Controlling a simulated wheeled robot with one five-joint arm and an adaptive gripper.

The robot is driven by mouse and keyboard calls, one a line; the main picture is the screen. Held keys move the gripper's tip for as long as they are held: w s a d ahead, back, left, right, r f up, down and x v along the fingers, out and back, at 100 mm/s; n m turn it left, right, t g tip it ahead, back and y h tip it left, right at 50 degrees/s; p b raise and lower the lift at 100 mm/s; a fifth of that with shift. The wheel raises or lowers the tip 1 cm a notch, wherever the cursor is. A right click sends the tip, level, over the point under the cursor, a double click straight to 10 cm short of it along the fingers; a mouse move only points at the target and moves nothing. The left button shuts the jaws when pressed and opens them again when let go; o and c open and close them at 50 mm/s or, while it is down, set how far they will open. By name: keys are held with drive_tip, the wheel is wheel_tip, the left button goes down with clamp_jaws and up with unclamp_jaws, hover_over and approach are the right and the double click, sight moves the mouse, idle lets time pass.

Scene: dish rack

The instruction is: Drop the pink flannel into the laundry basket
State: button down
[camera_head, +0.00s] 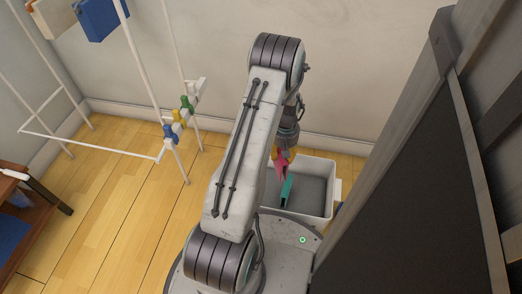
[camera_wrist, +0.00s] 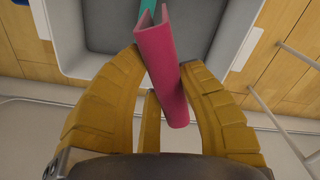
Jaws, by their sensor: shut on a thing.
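The pink flannel (camera_wrist: 163,75) is a folded, stiff-looking piece between the yellow fingers of my gripper (camera_wrist: 160,85) in the wrist view. My gripper is shut on it. In the head view the flannel (camera_head: 281,167) shows just below my gripper (camera_head: 287,157), partly hidden by my arm. The laundry basket (camera_head: 333,187) is a light bin with a grey inside. The flannel is over or at the basket's back left part; its exact height is unclear. The basket's pale rim also shows in the wrist view (camera_wrist: 65,45). A teal cloth (camera_head: 286,190) is in the basket.
A dark panel (camera_head: 410,190) fills the right. A wooden shelf (camera_head: 30,205) is at the left edge. Floor between is clear.

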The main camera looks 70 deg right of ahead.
wheel_tip(320, 180, down, 7)
drive_tip(key=s+d+n+b, duration=0.1)
drive_tip(key=n+b, duration=0.3)
drive_tip(key=n, duration=0.8)
drive_tip(key=shift+d+r+n, duration=0.2)
drive_tip(key=shift+d+n, duration=0.2)
drive_tip(key=shift+d, duration=0.4)
drive_tip(key=c, duration=0.8)
unclamp_jaws()
wheel_tip(320, 180, up, 12)
drive_tip(key=shift+r, duration=0.1)
idle(0.4)
